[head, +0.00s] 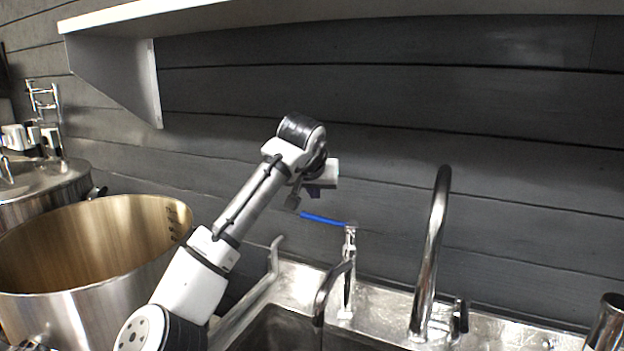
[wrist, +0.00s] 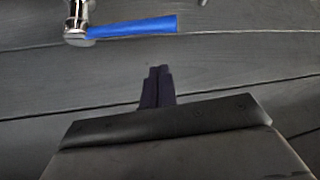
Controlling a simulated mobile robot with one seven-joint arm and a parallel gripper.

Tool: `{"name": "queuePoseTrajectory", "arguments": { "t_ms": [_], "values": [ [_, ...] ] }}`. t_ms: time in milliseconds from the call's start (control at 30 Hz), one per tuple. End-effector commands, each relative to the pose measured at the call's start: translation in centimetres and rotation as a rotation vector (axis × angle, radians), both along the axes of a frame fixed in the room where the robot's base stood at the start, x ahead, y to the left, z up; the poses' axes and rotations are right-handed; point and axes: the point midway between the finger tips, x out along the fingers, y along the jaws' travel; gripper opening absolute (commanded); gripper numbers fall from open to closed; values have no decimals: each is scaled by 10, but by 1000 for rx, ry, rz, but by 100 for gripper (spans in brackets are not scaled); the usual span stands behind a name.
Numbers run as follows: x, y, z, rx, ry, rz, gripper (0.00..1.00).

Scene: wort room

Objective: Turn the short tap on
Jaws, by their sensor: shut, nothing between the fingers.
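The short tap (head: 348,270) stands on the sink's back ledge, with a low bent spout. Its blue lever handle (head: 323,220) sticks out to the left from its top, towards my gripper. My gripper (head: 293,202) is at the end of my arm, just left of the lever's free end. In the wrist view my gripper (wrist: 158,72) is shut and empty, its dark fingertips together. The blue lever (wrist: 133,27) lies beyond the fingertips in that view, with a visible gap. The chrome tap top (wrist: 76,22) shows at upper left there.
A tall curved chrome tap (head: 432,240) stands to the right of the short tap. A large steel pot (head: 95,310) is at left. A white shelf (head: 250,18) hangs above on the dark plank wall (head: 420,110).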

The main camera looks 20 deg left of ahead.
Motion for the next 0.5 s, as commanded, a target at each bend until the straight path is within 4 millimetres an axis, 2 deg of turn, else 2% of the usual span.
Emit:
{"name": "queuePoseTrajectory", "arguments": {
  "t_ms": [167,300,500],
  "values": [
    [27,3,-27,1,2,2,0],
    [8,3,-30,4,-3,2,0],
    [-8,0,-33,3,-4,2,0]
  ]
}}
